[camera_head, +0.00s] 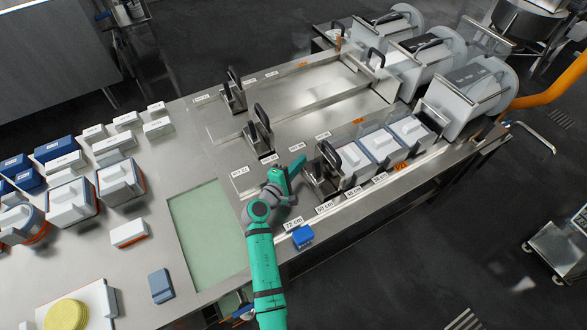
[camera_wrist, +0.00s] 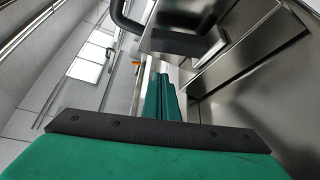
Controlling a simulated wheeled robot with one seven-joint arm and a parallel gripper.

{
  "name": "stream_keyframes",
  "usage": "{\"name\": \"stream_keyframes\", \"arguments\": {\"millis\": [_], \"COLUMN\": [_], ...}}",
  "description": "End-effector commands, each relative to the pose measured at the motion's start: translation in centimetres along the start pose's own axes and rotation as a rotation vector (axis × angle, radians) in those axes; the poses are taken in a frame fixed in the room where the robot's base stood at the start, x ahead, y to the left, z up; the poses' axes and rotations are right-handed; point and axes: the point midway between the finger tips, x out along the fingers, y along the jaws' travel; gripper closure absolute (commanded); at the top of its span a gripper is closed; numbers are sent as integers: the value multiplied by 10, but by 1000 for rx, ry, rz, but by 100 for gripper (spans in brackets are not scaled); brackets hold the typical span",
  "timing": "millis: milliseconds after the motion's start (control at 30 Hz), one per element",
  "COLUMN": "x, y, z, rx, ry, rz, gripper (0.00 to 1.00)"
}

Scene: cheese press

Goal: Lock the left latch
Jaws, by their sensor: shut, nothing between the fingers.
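My gripper (camera_head: 299,163) is green and shut, with nothing between its fingers. Its closed fingers also show in the wrist view (camera_wrist: 162,98). Just right of it in the head view is a metal latch with a black handle (camera_head: 327,156), at the left end of the near press lane. A black curved handle (camera_wrist: 128,18) and a dark metal block (camera_wrist: 178,42) show beyond the fingers in the wrist view. I see a gap between fingers and handle in the wrist view; contact elsewhere cannot be told. Similar black-handled latches stand on the middle lane (camera_head: 263,121) and far lane (camera_head: 234,82).
White lidded moulds (camera_head: 382,144) fill the near lane right of the latch. Large white press cylinders (camera_head: 468,92) stand at the right end. A blue block (camera_head: 303,236) lies at the table's front edge. The bare metal lane (camera_head: 320,88) farther back is clear.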

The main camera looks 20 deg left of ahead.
Motion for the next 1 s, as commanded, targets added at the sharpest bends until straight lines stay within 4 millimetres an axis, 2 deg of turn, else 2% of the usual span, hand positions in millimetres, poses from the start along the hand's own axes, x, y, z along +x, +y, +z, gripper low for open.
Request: {"name": "stream_keyframes", "arguments": {"millis": [200,400,767,1000], "x": [-10,-14,-15,-20], "y": [-2,-1,-1,0], "z": [24,34,34,27], "rx": [0,0,0,27], "ry": [0,1,1,15], "rz": [-1,-1,0,22], "gripper": [100,100,100,100]}}
